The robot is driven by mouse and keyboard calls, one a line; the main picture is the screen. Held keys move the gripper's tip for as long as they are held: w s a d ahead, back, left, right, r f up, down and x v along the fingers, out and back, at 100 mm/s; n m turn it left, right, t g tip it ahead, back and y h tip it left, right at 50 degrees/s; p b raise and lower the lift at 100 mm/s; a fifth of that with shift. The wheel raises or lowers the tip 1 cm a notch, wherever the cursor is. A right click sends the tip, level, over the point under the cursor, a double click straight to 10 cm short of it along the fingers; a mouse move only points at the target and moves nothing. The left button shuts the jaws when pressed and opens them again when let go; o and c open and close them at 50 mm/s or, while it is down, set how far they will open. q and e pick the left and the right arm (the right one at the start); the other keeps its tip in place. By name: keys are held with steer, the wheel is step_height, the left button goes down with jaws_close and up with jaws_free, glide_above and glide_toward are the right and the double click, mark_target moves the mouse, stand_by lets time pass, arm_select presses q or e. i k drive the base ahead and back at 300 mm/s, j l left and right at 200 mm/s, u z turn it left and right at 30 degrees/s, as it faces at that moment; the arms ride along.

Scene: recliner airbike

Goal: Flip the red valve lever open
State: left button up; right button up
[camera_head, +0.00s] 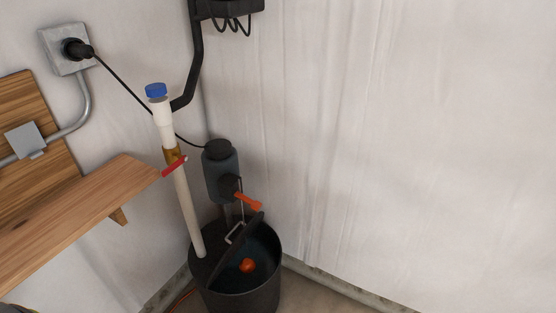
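The red valve lever (175,166) sits on a brass valve body (172,155) partway up a white vertical pipe (183,205). The lever sticks out across the pipe at a slant, its right end higher than its left. A blue cap (156,90) tops the pipe. The pipe's lower end goes down at the black bucket (243,300). Neither of my grippers can be made out in this view.
A wooden shelf (85,215) ends close to the lever on the left. A dark grey canister (221,175) with an orange handle (247,201) stands right of the pipe. A black cable runs from a wall outlet (66,48) behind the pipe. The right wall is bare.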

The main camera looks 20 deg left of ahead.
mark_target(170, 169)
steer(key=u, duration=1.1)
